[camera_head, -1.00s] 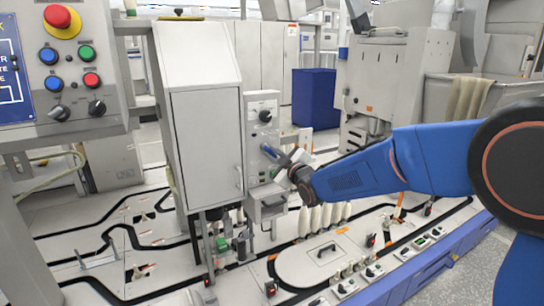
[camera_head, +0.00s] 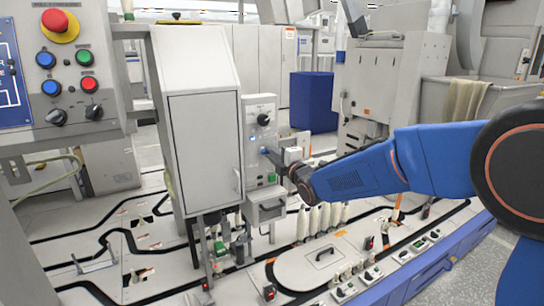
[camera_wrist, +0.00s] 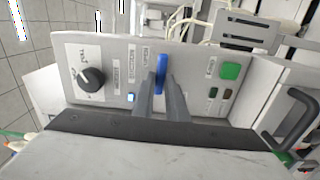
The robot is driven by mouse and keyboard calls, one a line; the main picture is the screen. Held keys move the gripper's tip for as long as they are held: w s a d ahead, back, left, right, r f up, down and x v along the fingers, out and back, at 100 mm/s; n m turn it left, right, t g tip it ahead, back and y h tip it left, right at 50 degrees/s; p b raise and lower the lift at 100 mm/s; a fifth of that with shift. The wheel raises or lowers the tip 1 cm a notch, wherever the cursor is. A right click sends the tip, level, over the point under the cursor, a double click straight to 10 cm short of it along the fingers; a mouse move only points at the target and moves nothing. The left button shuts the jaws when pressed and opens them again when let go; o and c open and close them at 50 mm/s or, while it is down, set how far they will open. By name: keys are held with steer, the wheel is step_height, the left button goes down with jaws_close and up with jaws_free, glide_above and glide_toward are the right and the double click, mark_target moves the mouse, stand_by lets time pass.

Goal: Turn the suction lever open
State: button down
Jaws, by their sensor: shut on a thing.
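The suction lever is a blue handle (camera_wrist: 162,72) on the front of a light grey control panel (camera_wrist: 197,75). In the wrist view it stands between the tips of my gripper (camera_wrist: 161,90), whose two dark grey fingers are shut on it. In the head view my gripper (camera_head: 270,155) reaches the panel (camera_head: 259,115) from the right, and a small bit of blue shows at its tip. The lever's pivot is hidden behind the fingers.
The panel carries a black knob (camera_wrist: 90,79) and a green button (camera_wrist: 230,71). A drawer-like box with a handle (camera_head: 268,210) sits below it. A tall grey cabinet (camera_head: 205,140) stands at left. Several white bobbins (camera_head: 320,217) stand below my arm.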

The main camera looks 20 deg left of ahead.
steer(key=shift+n, duration=0.3)
steer(key=c, duration=1.8)
jaws_free()
steer(key=shift+o, duration=0.2)
steer(key=v, duration=1.7)
steer(key=shift+s, duration=0.25)
steer(key=shift+d, duration=0.2)
